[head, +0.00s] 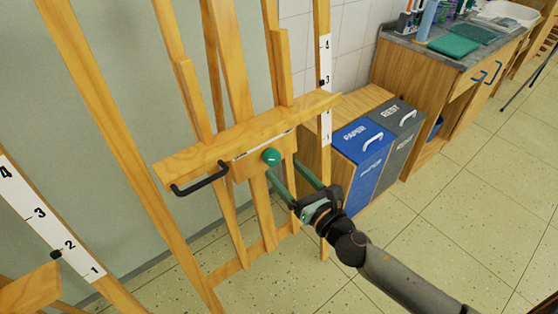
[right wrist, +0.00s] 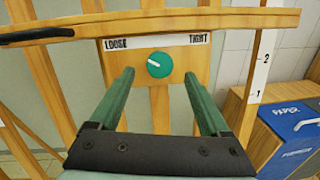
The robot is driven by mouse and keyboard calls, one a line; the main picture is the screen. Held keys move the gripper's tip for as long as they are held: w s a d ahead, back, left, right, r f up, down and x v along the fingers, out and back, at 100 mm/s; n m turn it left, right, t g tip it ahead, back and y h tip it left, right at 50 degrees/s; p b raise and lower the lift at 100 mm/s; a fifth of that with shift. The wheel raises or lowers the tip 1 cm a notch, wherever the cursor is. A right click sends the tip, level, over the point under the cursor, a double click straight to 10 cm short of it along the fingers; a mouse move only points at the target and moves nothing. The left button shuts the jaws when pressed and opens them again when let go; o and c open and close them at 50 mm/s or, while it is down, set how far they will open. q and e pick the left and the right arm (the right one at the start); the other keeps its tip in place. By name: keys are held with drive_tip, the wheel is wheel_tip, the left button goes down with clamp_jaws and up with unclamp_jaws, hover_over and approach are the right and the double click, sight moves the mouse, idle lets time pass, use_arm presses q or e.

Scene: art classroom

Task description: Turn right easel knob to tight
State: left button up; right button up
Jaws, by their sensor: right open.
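The green round easel knob (head: 271,157) sits on a wooden block under the tray ledge of the easel (head: 250,125). In the right wrist view the knob (right wrist: 160,65) has a white pointer line aimed up and left, towards the LOOSE end of the label strip (right wrist: 157,41); TIGHT is at the strip's right end. My right gripper (head: 288,174) is open and empty, its green fingers pointing at the knob. In the right wrist view the fingertips (right wrist: 158,78) lie left and right of the knob, apart from it. My left gripper is not in view.
A black handle (head: 200,180) sticks out at the ledge's left. Blue PAPER (head: 362,150) and grey REST (head: 402,130) bins stand to the right. A second easel (head: 40,225) with a number scale is at the lower left. Open floor lies at the right.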

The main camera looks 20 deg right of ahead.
sight(275, 159)
drive_tip(key=shift+x, duration=2)
clamp_jaws()
